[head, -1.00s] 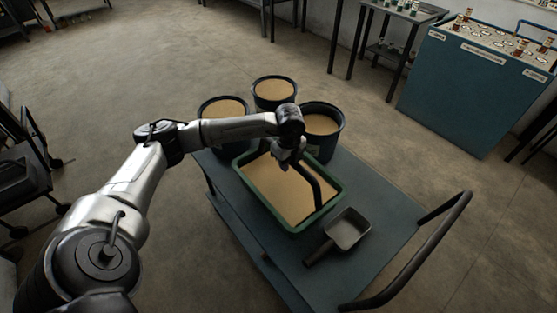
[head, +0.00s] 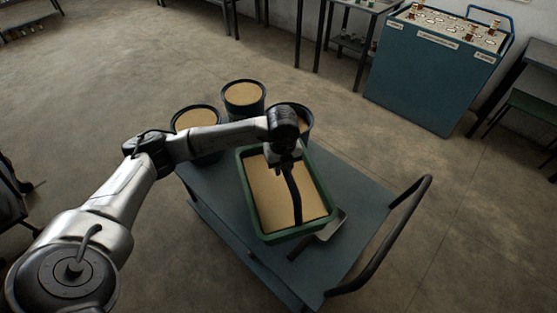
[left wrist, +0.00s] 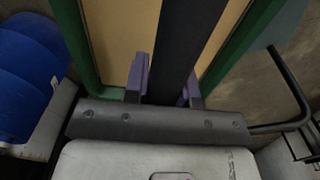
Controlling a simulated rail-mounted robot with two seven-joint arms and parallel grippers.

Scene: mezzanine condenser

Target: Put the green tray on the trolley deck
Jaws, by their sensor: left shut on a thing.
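The green tray (head: 249,195) has a tan fill and a dark arched handle (head: 294,188). It hangs over the trolley deck (head: 355,190) in the head view and covers part of a grey scoop (head: 331,229) lying there. My left gripper (head: 284,158) is above the tray and shut on its handle. In the left wrist view, the purple fingers (left wrist: 165,82) have the dark handle between them, with the green rim (left wrist: 74,40) on both sides. The tray's underside is hidden, so its exact height above the deck cannot be told. My right gripper is not in view.
Several dark buckets with tan fill, one at the back (head: 243,98), stand at the deck's far end. A bent push handle (head: 410,205) rises at the right end. A blue cabinet (head: 420,82) stands beyond, with open floor between.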

